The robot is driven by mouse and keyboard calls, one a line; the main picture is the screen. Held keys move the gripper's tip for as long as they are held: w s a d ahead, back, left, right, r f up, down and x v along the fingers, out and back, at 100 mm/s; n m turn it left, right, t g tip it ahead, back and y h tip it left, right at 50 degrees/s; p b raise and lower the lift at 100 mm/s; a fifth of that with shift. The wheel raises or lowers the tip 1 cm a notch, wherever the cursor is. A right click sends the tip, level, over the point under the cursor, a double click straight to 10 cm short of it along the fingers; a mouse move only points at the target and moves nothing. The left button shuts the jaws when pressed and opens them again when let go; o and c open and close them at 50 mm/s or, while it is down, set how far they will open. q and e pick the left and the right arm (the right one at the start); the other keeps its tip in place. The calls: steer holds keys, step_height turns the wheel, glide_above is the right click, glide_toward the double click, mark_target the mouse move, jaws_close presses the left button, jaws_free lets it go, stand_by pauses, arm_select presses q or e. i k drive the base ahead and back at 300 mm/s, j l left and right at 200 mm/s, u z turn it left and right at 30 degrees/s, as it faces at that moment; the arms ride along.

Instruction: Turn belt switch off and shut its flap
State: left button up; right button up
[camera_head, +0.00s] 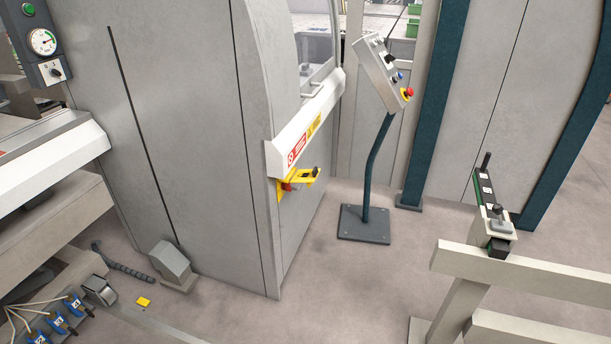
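A small yellow switch box (281,191) is fixed low on the corner of the grey machine, below a red and yellow warning label. A yellow flap (303,175) sticks out from it to the right and appears open. A red part (289,186) shows beneath the flap. A dark part lies at the flap's outer end. No readable label marks it as the belt switch, and the switch position is too small to tell. Neither of my grippers is in view.
A sloped control panel (383,74) with a red button stands on a bent post with a floor plate (364,224). A beige rail (520,272) carries a dark lever unit (487,200) at right. Blue valves (57,324) sit bottom left.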

mark_target(288, 188)
steer(key=i+l+u, duration=0.3)
steer(key=i, duration=0.15)
steer(key=i+l+u, duration=0.25)
steer(key=i, duration=0.15)
